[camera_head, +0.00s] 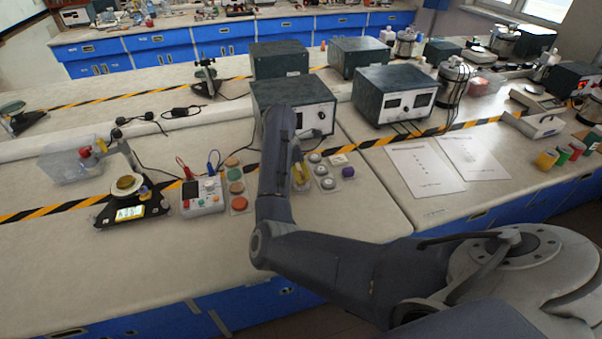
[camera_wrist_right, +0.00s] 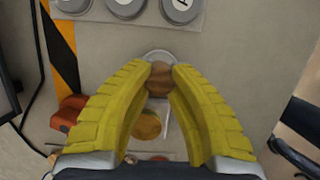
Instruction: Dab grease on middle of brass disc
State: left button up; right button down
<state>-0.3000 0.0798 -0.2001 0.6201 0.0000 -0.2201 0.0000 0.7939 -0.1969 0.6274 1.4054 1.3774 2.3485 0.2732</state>
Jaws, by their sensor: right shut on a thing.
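My right gripper (camera_head: 301,176) reaches down to the table in the head view, among small round items. In the right wrist view its yellow fingers (camera_wrist_right: 160,72) are shut on a small brown rounded thing (camera_wrist_right: 160,82), with a pale grey round rim just beyond it. What this thing is, and whether it carries grease, I cannot tell. A brass-coloured disc (camera_head: 127,184) lies on the black device with a lit display at the left, well away from the gripper. An orange-yellow disc (camera_wrist_right: 147,126) shows between the fingers, below the held thing. My left gripper is not in view.
A white meter box (camera_head: 202,196) with red and blue leads stands beside a strip of coloured discs (camera_head: 236,188). Dark instrument boxes (camera_head: 291,103) stand behind.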

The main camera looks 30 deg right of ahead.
aim_at(301, 173)
dwell(0.5)
jog(key=shift+r, duration=3.5)
